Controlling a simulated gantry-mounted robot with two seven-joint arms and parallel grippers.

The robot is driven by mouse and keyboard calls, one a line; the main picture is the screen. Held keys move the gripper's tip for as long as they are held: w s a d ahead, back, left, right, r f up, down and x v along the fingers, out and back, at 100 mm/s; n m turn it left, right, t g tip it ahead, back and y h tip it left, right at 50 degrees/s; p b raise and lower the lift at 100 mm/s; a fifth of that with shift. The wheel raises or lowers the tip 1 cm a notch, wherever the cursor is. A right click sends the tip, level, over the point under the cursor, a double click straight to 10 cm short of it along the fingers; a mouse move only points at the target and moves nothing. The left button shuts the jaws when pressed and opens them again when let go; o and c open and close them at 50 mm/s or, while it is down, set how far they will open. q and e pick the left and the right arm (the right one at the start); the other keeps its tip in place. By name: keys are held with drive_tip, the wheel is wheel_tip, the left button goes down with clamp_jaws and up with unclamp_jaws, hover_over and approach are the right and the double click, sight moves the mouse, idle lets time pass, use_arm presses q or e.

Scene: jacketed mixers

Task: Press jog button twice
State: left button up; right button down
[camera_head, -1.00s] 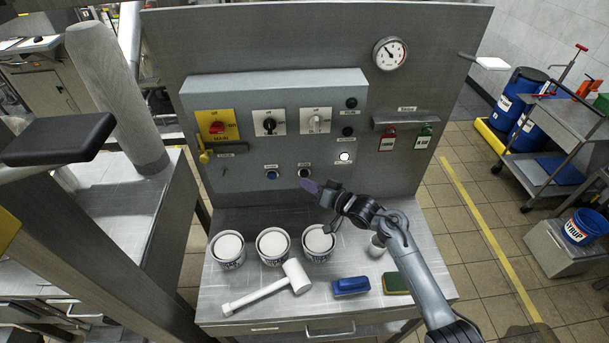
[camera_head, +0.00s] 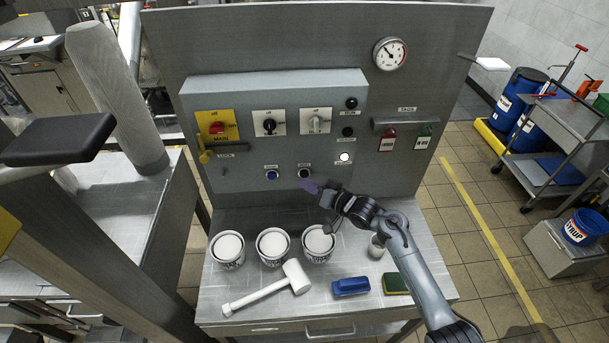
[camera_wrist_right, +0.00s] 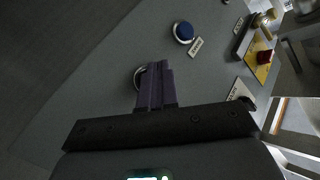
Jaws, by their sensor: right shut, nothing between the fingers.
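Two small push buttons sit low on the grey control box (camera_head: 345,98): a blue one (camera_head: 271,175) and, to its right, a dark one with a pale ring (camera_head: 304,173). Their labels are too small to read surely, so I cannot tell by text which is jog. My right gripper (camera_head: 307,185) is shut and empty, its purple fingertips just below and in front of the dark button. In the right wrist view the fingers (camera_wrist_right: 153,76) cover most of that button; its ring (camera_wrist_right: 138,78) shows at their left. The blue button (camera_wrist_right: 183,31) is clear. Contact is not visible. My left gripper is out of view.
The box also bears a red switch on a yellow plate (camera_head: 217,127), two rotary switches, and a lit white lamp (camera_head: 344,157). Below, the table holds three tubs, a white mallet (camera_head: 268,289), a blue brush (camera_head: 351,286) and a sponge (camera_head: 396,283). Tags hang at right.

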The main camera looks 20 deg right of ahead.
idle(0.7)
drive_tip(key=shift+w+d, duration=0.15)
drive_tip(key=shift+w, duration=0.3)
drive_tip(key=shift+w+d+b, duration=0.1)
drive_tip(key=shift+w+b, duration=0.3)
drive_tip(key=shift+b, duration=0.15)
idle(0.5)
drive_tip(key=shift+s, duration=0.1)
drive_tip(key=shift+s+a+p, duration=0.2)
drive_tip(key=shift+s+p, duration=0.5)
drive_tip(key=shift+p, duration=0.4)
